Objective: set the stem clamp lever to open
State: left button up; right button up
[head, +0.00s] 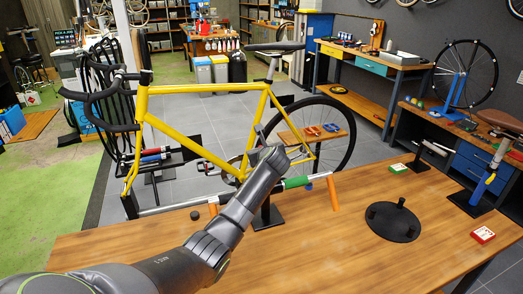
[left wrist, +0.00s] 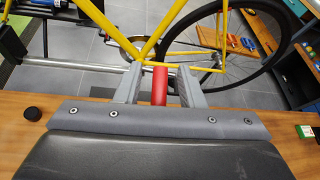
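My left gripper (head: 270,158) reaches in over the workbench to the bicycle stand's horizontal bar, near the yellow bike's (head: 190,88) bottom bracket. In the left wrist view my gripper's (left wrist: 160,88) two grey fingers are apart. A red lever-like handle (left wrist: 160,82) stands upright between them, with a gap on at least the left side. I cannot tell for sure that it is the stem clamp lever. In the head view the hand hides this spot. My right gripper is not in view.
The wooden workbench (head: 300,250) carries a black round base (head: 393,222), a small black puck (head: 195,215), a green box (head: 398,168) and a red-white box (head: 482,235). A green sleeve (head: 296,183) is on the bar.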

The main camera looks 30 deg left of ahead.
pick_arm(q)
jog(key=shift+a, duration=0.1)
jog(key=shift+c, duration=0.4)
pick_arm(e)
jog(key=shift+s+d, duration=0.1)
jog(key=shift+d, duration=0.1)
pick_arm(q)
grip_shut()
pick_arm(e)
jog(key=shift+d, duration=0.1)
